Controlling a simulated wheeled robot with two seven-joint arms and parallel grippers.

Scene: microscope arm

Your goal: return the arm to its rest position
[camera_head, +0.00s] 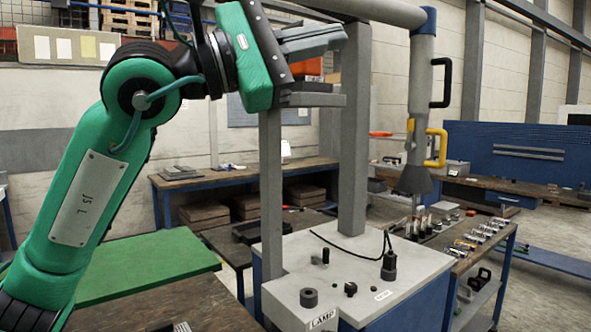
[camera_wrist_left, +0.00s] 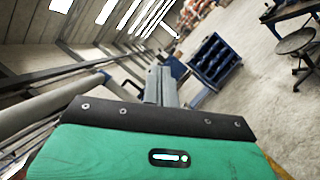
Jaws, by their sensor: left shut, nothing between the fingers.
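The microscope arm (camera_head: 375,12) is a grey tube running across the top from the thick grey post (camera_head: 353,130) to a blue collar. From the collar a grey head (camera_head: 420,85) hangs down, with a black handle (camera_head: 445,82), a yellow handle (camera_head: 440,147) and a dark cone at its lower end. A thinner post (camera_head: 271,195) stands left of the thick post. My left gripper (camera_head: 335,35) is shut and empty, in front of the thick post's upper part and left of the handles. Its closed fingers show in the left wrist view (camera_wrist_left: 160,85).
The posts stand on a white-topped cabinet (camera_head: 410,262) labelled LAMP, with small black knobs and a cable. A bench (camera_head: 480,238) with several small parts is at right. A green board (camera_head: 145,268) lies at left. Wall benches stand behind.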

